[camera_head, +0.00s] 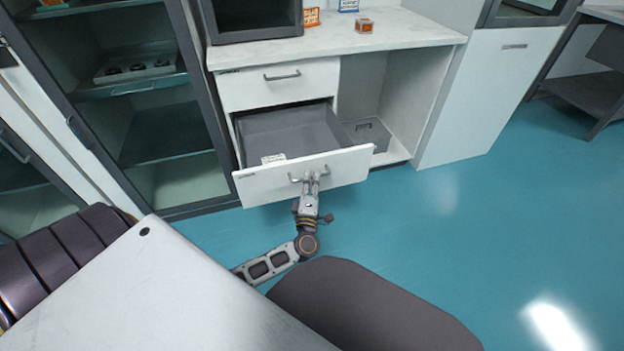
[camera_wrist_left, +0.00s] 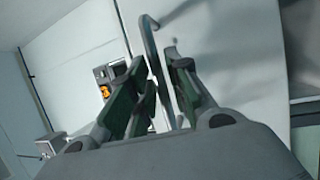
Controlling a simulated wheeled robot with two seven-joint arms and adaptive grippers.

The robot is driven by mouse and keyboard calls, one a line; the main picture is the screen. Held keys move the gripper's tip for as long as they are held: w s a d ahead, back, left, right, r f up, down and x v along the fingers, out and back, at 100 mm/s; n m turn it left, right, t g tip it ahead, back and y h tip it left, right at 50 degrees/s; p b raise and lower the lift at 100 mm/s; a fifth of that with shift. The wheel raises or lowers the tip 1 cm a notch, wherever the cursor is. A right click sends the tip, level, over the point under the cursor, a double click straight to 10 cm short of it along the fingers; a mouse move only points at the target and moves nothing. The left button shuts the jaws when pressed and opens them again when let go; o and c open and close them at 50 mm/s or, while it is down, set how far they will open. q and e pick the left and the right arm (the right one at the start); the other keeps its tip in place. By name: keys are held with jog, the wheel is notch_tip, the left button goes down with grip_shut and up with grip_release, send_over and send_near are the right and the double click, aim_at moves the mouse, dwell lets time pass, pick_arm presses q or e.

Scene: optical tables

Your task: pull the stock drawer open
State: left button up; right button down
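The lower drawer (camera_head: 255,186) of the white cabinet stands well out of its front, and its grey inside is empty apart from a small white piece near the front panel. Its metal bar handle (camera_head: 296,179) is on the front panel. My left gripper (camera_head: 311,180) is at this handle, with the arm reaching from below. In the left wrist view, the handle's curved bar (camera_wrist_left: 149,38) runs down between the fingers (camera_wrist_left: 163,85), which are closed about it. The exact contact is partly hidden by the fingers. My right gripper is not in view.
A shut upper drawer (camera_head: 290,92) sits above the open one. An open cubby to the right holds a grey bin (camera_head: 366,132). A glass-fronted cabinet is at left. Blue floor (camera_head: 480,230) is clear at right.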

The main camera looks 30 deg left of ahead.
pick_arm(q)
jog(key=shift+w+a+r, duration=0.15)
jog(key=shift+w+a, duration=0.1)
jog(key=shift+w, duration=0.3)
grip_shut()
